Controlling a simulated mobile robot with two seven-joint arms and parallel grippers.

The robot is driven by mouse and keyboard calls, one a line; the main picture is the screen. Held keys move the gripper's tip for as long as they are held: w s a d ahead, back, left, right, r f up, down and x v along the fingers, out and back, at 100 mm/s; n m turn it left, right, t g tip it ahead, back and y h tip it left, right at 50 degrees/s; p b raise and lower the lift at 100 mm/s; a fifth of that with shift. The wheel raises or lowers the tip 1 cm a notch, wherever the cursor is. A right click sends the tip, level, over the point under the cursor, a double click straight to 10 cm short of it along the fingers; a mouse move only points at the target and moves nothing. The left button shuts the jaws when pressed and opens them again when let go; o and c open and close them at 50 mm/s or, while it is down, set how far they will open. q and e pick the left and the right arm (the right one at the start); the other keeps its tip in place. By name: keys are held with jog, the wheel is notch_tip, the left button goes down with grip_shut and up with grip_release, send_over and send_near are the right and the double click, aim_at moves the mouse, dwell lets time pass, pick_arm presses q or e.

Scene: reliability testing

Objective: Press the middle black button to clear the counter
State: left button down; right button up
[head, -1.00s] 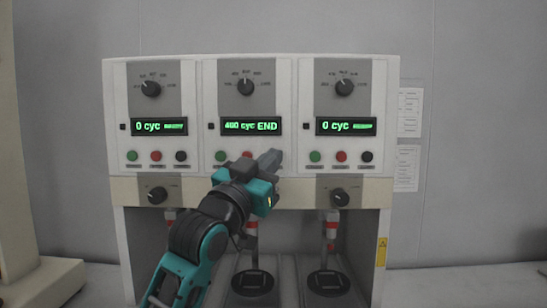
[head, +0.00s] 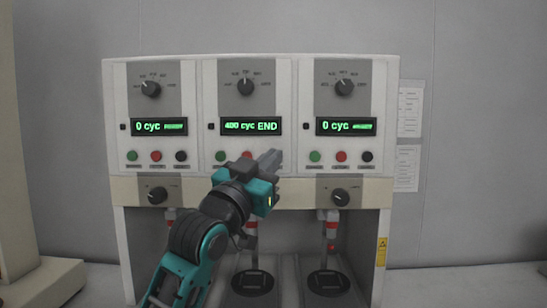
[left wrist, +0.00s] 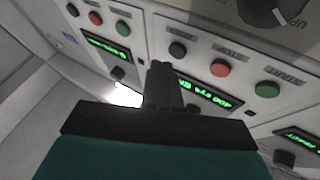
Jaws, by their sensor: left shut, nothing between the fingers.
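The middle black button shows in the left wrist view (left wrist: 177,50); in the head view my left gripper covers it. The middle display (head: 252,126) reads "400 cyc END" in green. My left gripper (head: 271,158) is shut and empty, with its tips in front of the right part of the middle button row. In the left wrist view its fingertips (left wrist: 158,66) appear very close beside the black button; I cannot tell whether they touch. My right gripper is not in view.
The middle green button (head: 221,155) and red button (left wrist: 220,68) are beside the black one. Left (head: 159,127) and right (head: 346,126) displays read "0 cyc", with their own button rows. A knob (head: 340,196) juts out below right. Papers (head: 408,168) hang on the wall.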

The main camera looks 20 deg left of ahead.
pick_arm(q)
jog(key=shift+w, duration=0.1)
jog(key=shift+w+a, duration=0.1)
jog(key=shift+w, duration=0.2)
jog(key=shift+w+a+p, duration=0.1)
jog(key=shift+w+p, duration=0.25)
jog(key=shift+p, duration=0.05)
dwell(0.5)
jog(key=shift+s, duration=0.1)
jog(key=shift+s+d+p, duration=0.2)
jog(key=shift+s+p, duration=0.1)
jog(key=shift+s, duration=0.35)
jog(key=s, duration=0.2)
jog(key=s+d+p, duration=0.1)
jog(key=s, duration=0.1)
jog(key=shift+s+d, duration=0.2)
jog(key=shift+s, duration=0.2)
